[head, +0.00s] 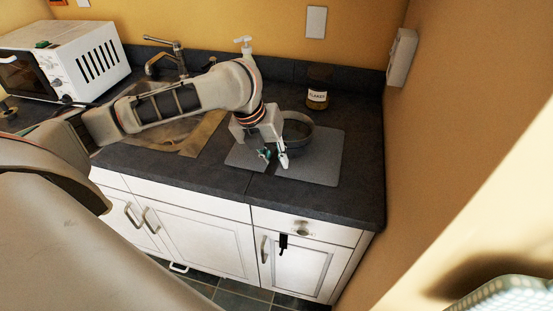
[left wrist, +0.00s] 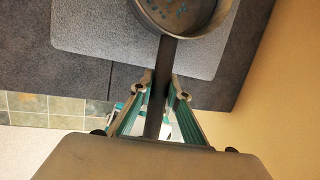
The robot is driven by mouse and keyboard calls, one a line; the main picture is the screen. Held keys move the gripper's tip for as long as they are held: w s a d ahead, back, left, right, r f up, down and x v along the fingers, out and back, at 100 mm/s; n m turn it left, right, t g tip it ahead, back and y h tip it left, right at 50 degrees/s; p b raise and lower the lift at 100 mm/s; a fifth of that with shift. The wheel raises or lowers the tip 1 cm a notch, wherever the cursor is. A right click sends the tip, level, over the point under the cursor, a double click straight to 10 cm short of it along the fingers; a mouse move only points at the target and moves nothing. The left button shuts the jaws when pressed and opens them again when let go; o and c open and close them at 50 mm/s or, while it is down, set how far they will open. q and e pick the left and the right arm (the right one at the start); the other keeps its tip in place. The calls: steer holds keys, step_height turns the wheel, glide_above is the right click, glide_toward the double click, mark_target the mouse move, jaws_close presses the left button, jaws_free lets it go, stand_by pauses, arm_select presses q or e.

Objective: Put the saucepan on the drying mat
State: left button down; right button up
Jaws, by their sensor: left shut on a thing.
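The saucepan (head: 299,136) is over the grey drying mat (head: 325,168) on the dark counter, partly hidden behind my left gripper. My left gripper (head: 273,160) is shut on the saucepan's handle. In the left wrist view the dark handle (left wrist: 166,75) runs between the two fingers (left wrist: 161,92), and the pan (left wrist: 205,32) is beyond them, with small blue specks inside. In that view the pan overlaps the drying mat (left wrist: 90,35); I cannot tell whether its base touches it. My right gripper is not in view.
A labelled jar (head: 317,97) stands behind the mat near the back wall. The sink (head: 165,135) with its tap (head: 165,60) is to the left, and a white microwave (head: 65,60) stands further left. The yellow wall (head: 460,120) bounds the counter on the right.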

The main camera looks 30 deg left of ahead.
arm_select(q)
steer(key=c, duration=1.9)
jaws_free()
steer(key=shift+f, duration=0.15)
steer(key=v, duration=1.2)
steer(key=shift+s, duration=0.1)
